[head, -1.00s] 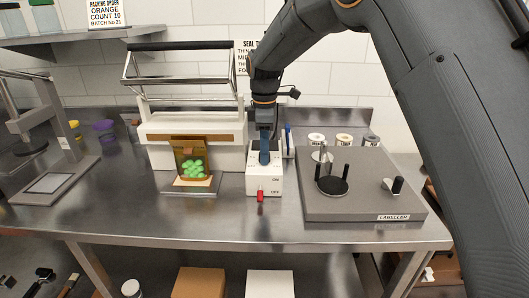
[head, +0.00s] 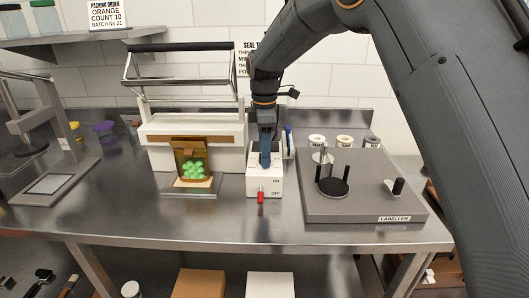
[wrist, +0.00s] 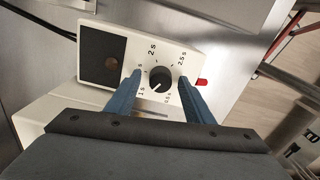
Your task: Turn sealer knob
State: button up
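The sealer's white control box (head: 262,184) stands on the steel bench with a red switch (head: 260,194) at its front, by the ON and OFF marks. Its round black knob (wrist: 160,78) shows in the wrist view, with time marks around it. My gripper (head: 265,163) points down over the box. In the wrist view my gripper's blue fingers (wrist: 160,85) are apart, one on each side of the knob, with visible gaps between them and it. The knob is hidden behind my fingers in the head view.
The white sealer (head: 195,128) with its raised bar is left of the box. A brown pouch of green gummies (head: 193,166) stands before it. The grey labeller (head: 355,205) is close on the right. Bench space (head: 150,220) in front is clear.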

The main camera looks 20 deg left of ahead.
jog(key=shift+r+b, duration=1.05)
jog(key=shift+r, duration=2.85)
